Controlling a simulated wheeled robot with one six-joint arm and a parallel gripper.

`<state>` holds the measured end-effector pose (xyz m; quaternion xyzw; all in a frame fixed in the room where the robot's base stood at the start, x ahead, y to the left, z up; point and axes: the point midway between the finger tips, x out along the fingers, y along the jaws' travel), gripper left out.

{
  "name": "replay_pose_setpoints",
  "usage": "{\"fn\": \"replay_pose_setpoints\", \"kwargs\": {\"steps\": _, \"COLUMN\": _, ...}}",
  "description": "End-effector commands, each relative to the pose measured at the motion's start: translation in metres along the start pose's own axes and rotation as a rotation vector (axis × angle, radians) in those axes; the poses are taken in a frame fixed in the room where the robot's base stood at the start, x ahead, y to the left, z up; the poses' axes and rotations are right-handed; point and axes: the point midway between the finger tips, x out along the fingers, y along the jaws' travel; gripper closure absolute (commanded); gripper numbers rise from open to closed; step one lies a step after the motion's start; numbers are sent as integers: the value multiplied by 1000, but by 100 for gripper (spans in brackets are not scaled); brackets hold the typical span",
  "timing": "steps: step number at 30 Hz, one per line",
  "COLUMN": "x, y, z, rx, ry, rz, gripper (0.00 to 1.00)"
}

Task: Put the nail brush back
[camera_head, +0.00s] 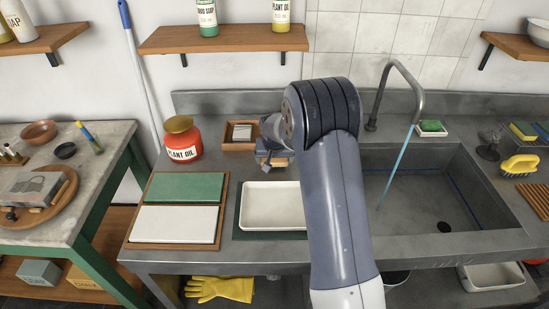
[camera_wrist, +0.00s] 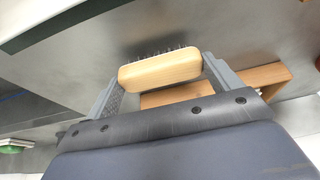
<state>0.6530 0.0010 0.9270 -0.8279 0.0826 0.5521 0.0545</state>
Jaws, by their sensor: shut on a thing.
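The nail brush (camera_wrist: 160,70) has a pale wooden body and dark bristles. In the wrist view it sits between the two fingers of my gripper (camera_wrist: 161,72), which is shut on it. In the head view my gripper (camera_head: 272,158) is above the counter, behind the white tray, and the brush is mostly hidden by it. A small wooden tray (camera_head: 228,146) with a grey block inside stands just left of and behind my gripper. In the wrist view a wooden thing (camera_wrist: 260,76), likely this tray, shows beyond the brush.
A red plant oil jar (camera_head: 183,145) stands left of the wooden tray. A white tray (camera_head: 245,222) and a board with green and white slabs (camera_head: 133,237) lie in front. The sink (camera_head: 440,185) with its tall tap (camera_head: 418,95) is right of my arm. A yellow brush (camera_head: 518,165) lies far right.

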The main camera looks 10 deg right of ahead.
Motion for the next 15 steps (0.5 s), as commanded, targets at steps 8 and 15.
{"fn": "replay_pose_setpoints", "kwargs": {"steps": 8, "x": 2, "y": 0, "z": 1, "rx": 0, "ry": 0, "rz": 0, "gripper": 5}}
{"fn": "replay_pose_setpoints", "kwargs": {"steps": 15, "x": 2, "y": 0, "z": 1, "rx": 0, "ry": 0, "rz": 0, "gripper": 0}}
